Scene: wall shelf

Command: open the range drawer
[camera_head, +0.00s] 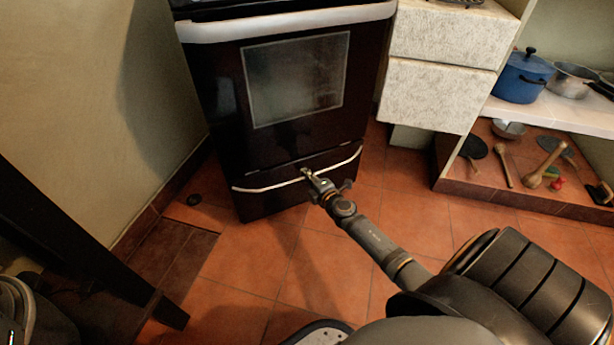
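The black range (215,95) stands against the back wall, with its windowed oven door (295,80) shut. Below the door is the range drawer (270,202), with a long silver bar handle (262,187) across its top. The drawer looks shut or nearly so; a small gap is hard to judge. My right gripper (308,175) reaches in from the lower right, its fingertips at the middle of the handle. It covers a short part of the bar, and whether its fingers are closed on it is too small to tell. My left gripper is not in view.
A pale cabinet with drawers (435,95) stands right of the range. Further right, a shelf holds a blue pot (522,77) and a metal pan (572,80), with several utensils below. A dark slanted beam (75,235) is at left. Tiled floor (250,265) before the range is clear.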

